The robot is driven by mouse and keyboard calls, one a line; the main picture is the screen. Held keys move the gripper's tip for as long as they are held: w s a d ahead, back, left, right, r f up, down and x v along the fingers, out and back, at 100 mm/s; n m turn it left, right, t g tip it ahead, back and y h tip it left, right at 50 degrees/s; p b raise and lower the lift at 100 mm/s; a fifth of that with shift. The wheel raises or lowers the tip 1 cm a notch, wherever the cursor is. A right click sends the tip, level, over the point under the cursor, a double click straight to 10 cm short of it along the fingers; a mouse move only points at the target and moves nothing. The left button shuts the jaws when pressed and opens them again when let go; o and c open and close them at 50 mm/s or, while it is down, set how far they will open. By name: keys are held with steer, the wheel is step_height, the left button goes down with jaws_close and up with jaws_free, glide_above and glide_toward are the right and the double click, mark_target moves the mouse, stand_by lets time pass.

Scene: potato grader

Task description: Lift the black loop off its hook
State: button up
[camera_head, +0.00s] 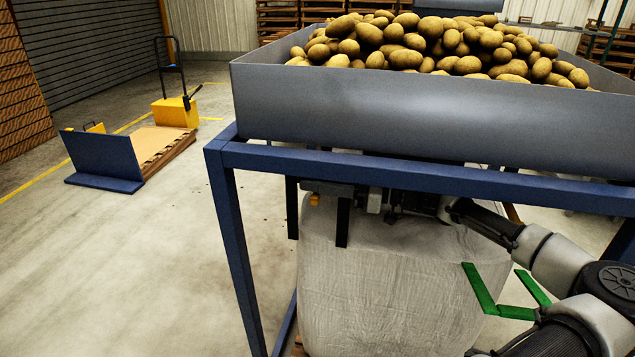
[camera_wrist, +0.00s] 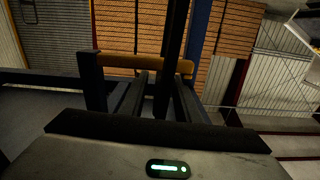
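Under the hopper in the head view, an orange hook (camera_head: 314,199) shows between dark upright straps. One black strap (camera_head: 342,222), seemingly part of the black loop, hangs in front of the white bag. My gripper (camera_head: 362,198) reaches in from the right, beside the strap, partly in shadow. In the wrist view the hook (camera_wrist: 150,62) is an orange-brown bar crossing ahead of my fingers. A black strap (camera_wrist: 173,40) rises past it. My gripper (camera_wrist: 160,85) has its two dark fingers apart, with the strap seeming to run between them. Contact cannot be told.
A grey hopper (camera_head: 430,112) heaped with potatoes (camera_head: 420,45) sits above my arm on a blue frame (camera_head: 233,255). A white bulk bag (camera_head: 375,275) stands below it. A blue-and-yellow pallet truck (camera_head: 172,112) is at the back left. The floor left of the frame is clear.

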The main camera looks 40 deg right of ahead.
jaws_close()
steer(key=shift+a, duration=0.1)
